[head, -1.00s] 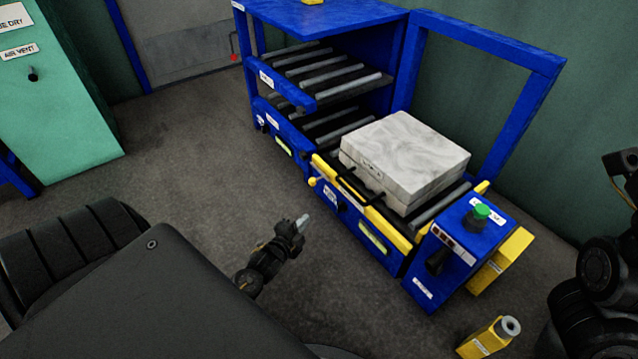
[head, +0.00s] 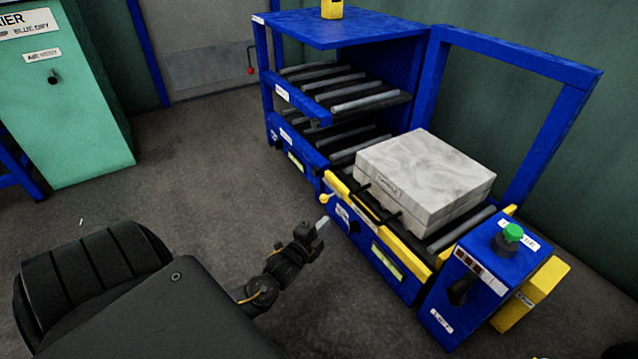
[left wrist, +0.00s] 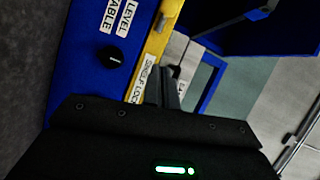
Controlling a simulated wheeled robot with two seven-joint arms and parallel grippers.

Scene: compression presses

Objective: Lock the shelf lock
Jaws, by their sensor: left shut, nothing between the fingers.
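In the head view, a yellow ball-ended lever (head: 325,198) sticks out at the left front corner of the shelf with the yellow front rail (head: 400,245). I cannot tell for certain that it is the shelf lock. In the left wrist view, a white label reading like "SHELF LOCK" (left wrist: 149,76) sits on the yellow rail (left wrist: 155,42). My left gripper (head: 321,227) is shut and empty, just below and in front of the lever and apart from the blue front.
A black knob (head: 354,226) is on the blue front, also seen in the left wrist view (left wrist: 110,58). Pale blocks (head: 425,175) rest on the rollers. A control box (head: 485,275) with a green button stands at the right. The floor to the left is clear.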

